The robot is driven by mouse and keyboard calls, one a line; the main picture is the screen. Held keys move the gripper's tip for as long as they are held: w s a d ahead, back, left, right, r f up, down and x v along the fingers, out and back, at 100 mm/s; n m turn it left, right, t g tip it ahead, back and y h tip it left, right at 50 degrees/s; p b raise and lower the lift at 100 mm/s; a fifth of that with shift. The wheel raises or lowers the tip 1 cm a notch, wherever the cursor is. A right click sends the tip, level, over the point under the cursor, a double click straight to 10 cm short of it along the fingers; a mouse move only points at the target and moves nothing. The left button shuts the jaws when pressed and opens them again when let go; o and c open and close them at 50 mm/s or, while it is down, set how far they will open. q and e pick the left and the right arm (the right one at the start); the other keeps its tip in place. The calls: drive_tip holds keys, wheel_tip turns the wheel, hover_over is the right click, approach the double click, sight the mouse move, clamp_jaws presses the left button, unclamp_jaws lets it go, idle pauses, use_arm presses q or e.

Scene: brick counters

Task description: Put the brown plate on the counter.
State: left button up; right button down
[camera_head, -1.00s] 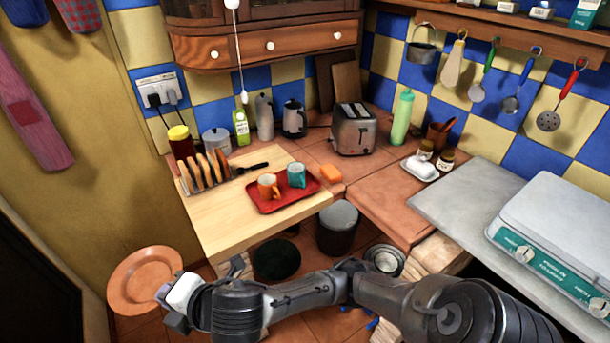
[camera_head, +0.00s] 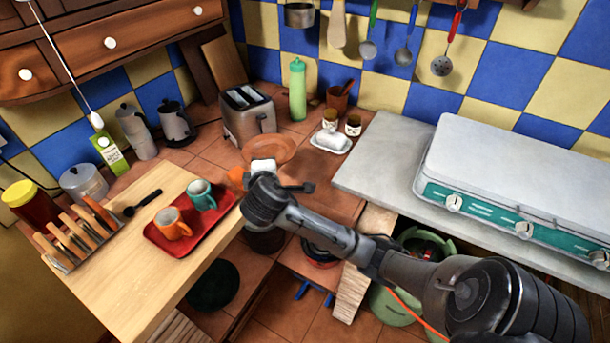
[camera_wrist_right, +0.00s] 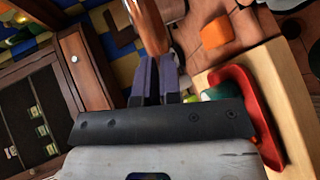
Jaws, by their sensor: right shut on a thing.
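The brown plate (camera_head: 270,149) is in front of the toaster, over the terracotta-tiled counter (camera_head: 333,187) in the head view. My right gripper (camera_head: 263,167) is shut on the plate's near rim. In the right wrist view, the plate (camera_wrist_right: 149,28) shows nearly edge-on between the fingers of the gripper (camera_wrist_right: 155,62). I cannot tell whether the plate touches the counter. Part of its near side is hidden by the gripper. My left gripper is not in view.
The toaster (camera_head: 249,116) stands just behind the plate. An orange block (camera_head: 237,178) lies close to its left, beside the red tray (camera_head: 188,244) with two mugs. A green bottle (camera_head: 298,90), jars and a white butter dish (camera_head: 331,140) stand to the right.

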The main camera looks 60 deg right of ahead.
drive_tip(key=s+d+f+m+g+h, duration=0.4)
drive_tip(key=s+d+m+g, duration=0.5)
drive_tip(key=d, duration=0.6)
drive_tip(key=y+b, duration=0.2)
drive_tip(key=b, duration=0.2)
hover_over(290, 182)
drive_tip(key=s+a, duration=0.2)
drive_tip(key=shift+g, duration=0.4)
wheel_tip(290, 182, down, 8)
drive_tip(key=shift+w+r, duration=0.1)
drive_tip(key=shift+w+a, duration=0.1)
drive_tip(key=shift+w, duration=0.15)
wheel_tip(290, 182, down, 4)
drive_tip(key=shift+f+b, duration=0.15)
drive_tip(key=shift+b, duration=0.75)
drive_tip(key=c, duration=1.7)
unclamp_jaws()
drive_tip(key=shift+o, duration=0.6)
